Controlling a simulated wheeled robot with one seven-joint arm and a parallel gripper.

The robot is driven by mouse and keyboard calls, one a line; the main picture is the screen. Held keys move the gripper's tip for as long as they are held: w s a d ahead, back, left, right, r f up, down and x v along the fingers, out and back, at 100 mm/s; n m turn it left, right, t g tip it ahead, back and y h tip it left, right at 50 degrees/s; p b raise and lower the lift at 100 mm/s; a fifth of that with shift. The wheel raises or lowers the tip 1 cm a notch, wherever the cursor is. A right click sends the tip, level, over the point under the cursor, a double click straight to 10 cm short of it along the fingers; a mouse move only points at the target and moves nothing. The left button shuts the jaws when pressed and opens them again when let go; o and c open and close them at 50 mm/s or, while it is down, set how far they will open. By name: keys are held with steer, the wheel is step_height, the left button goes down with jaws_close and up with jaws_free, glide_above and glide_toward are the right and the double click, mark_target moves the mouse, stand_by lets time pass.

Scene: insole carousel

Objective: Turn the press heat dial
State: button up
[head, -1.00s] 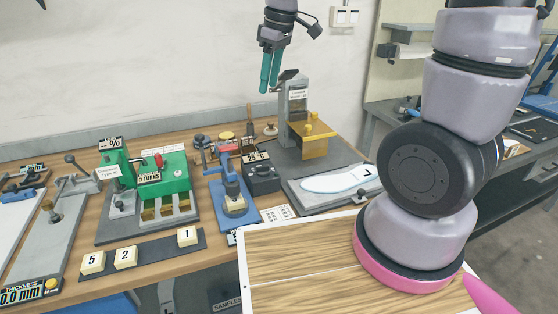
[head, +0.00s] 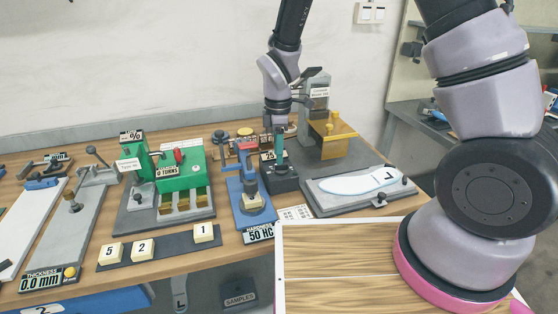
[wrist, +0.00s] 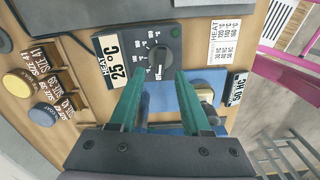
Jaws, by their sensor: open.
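The press heat dial (wrist: 158,57) is a dark round knob with a light pointer line, set on a black box (wrist: 138,45). Marked temperatures run around it, and its display (wrist: 115,66) reads HEAT 25 °C. In the head view the box (head: 284,184) stands on the bench between the blue hardness tester and the grey insole plate. My gripper (wrist: 163,76) is open, its two teal fingers pointing down at the dial, one on either side of it. It also shows in the head view (head: 278,160) just above the box; the fingertips' contact with the knob cannot be told.
The blue tester (head: 250,205) with its 50 HC display stands close on the left. The yellow-and-grey press (head: 330,135) stands behind on the right, and a white insole (head: 357,183) lies in front of it. A printed heat chart (head: 295,212) lies in front of the box.

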mark_target(281, 168)
steer(key=shift+f, duration=1.7)
jaws_close()
